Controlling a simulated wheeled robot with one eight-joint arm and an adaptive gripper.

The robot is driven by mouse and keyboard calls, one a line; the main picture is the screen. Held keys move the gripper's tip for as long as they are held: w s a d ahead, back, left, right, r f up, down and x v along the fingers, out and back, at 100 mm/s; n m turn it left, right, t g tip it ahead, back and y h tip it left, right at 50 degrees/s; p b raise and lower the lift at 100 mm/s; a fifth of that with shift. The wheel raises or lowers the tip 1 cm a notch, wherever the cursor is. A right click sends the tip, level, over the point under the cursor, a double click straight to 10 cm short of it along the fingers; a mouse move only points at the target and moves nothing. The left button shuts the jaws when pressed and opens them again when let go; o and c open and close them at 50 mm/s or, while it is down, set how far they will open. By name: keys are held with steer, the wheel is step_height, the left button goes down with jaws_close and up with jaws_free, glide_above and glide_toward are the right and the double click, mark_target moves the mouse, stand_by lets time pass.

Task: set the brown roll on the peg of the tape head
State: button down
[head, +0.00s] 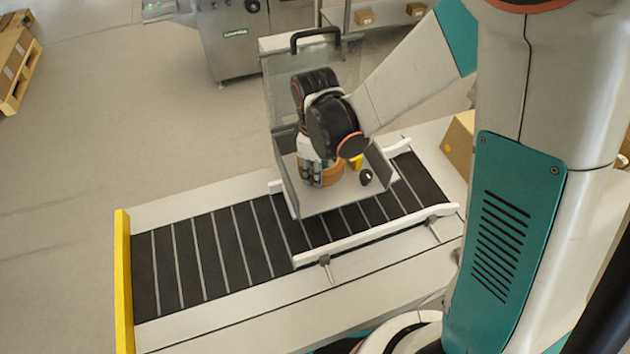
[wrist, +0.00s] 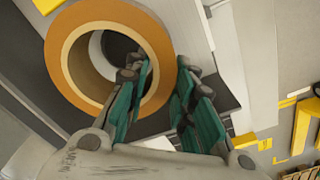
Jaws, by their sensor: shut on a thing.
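The brown roll (wrist: 72,75), an orange-brown ring with a wide hole, shows in the wrist view. My gripper (wrist: 160,66) is shut on its wall, one finger at the hole and the other outside. Inside the hole I see a pale area and a dark shape; I cannot tell whether this is the peg or whether the roll is around it. In the head view the roll (head: 330,174) is under my gripper (head: 318,173), within the clear-walled tape head (head: 322,206). The peg is not clearly visible there.
The tape head stands over a conveyor (head: 215,250) with white side rails (head: 375,236). A black knob (head: 366,177) and a yellow part (head: 355,161) sit right of the roll. A raised lid with a black handle (head: 315,36) is behind. A cardboard box (head: 457,141) stands at right.

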steer(key=shift+f+b, duration=0.85)
steer(key=shift+f, duration=0.85)
steer(key=shift+f, duration=0.15)
steer(key=c, duration=1.4)
jaws_free()
steer(key=shift+o, duration=0.2)
step_height(320, 180, up, 12)
steer(key=shift+r+p, duration=0.15)
steer(key=shift+p, duration=0.7)
